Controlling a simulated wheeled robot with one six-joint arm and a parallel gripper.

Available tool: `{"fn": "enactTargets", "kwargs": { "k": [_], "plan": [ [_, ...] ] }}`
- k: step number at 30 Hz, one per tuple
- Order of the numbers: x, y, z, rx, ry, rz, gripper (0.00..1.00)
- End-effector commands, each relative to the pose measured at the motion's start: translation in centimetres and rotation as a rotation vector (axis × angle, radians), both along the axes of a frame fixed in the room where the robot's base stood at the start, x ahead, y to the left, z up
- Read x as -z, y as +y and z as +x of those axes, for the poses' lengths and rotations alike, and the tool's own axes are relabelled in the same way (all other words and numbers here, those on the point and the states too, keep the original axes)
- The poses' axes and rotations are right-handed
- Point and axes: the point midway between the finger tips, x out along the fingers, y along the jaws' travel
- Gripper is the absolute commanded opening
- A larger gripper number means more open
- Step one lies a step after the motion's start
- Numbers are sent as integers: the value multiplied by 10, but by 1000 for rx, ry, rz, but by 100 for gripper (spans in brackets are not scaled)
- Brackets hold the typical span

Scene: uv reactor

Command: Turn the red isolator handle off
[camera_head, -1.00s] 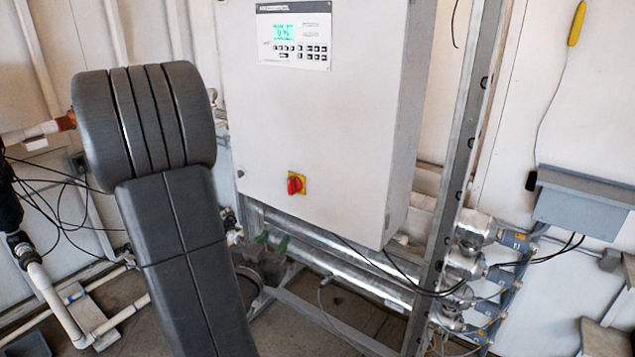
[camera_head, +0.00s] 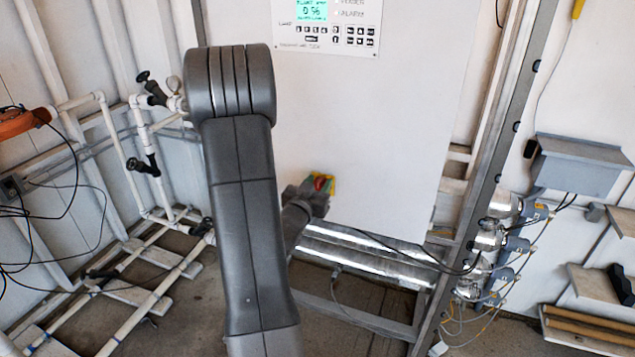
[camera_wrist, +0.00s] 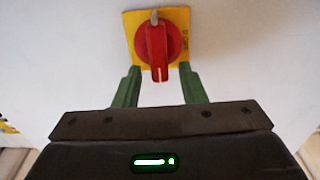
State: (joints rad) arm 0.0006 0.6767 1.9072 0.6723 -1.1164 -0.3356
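The red isolator handle (camera_wrist: 155,52) sits on a yellow square plate (camera_wrist: 178,20) on the front of a white cabinet. In the wrist view its grip stands upright, with a pale mark at its lower end. My gripper (camera_wrist: 158,76) is open, its two green fingers apart just below the handle, one on each side. I cannot tell whether they touch it. In the head view the handle (camera_head: 320,184) is partly hidden behind my gripper (camera_head: 310,195), low on the cabinet.
The white cabinet (camera_head: 390,130) carries a control panel with a green display (camera_head: 312,10). Metal pipes (camera_head: 370,262) run below it. A steel upright (camera_head: 500,170) and a grey box (camera_head: 580,165) stand at the right. White pipework (camera_head: 135,150) fills the left.

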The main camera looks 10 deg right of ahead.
Motion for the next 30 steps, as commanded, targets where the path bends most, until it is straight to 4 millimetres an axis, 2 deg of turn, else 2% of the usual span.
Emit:
{"fn": "enactTargets", "kwargs": {
  "k": [8, 12, 14, 23, 30],
  "plan": [
    [0, -1, 1, -1, 0, 0, 35],
    [0, 0, 1, -1, 0, 0, 8],
    [0, 0, 1, 0, 0, 0, 0],
    [0, 0, 1, 0, 13, -20, 0],
    [1, 3, 3, -1, 76, -116, 0]
  ]
}}
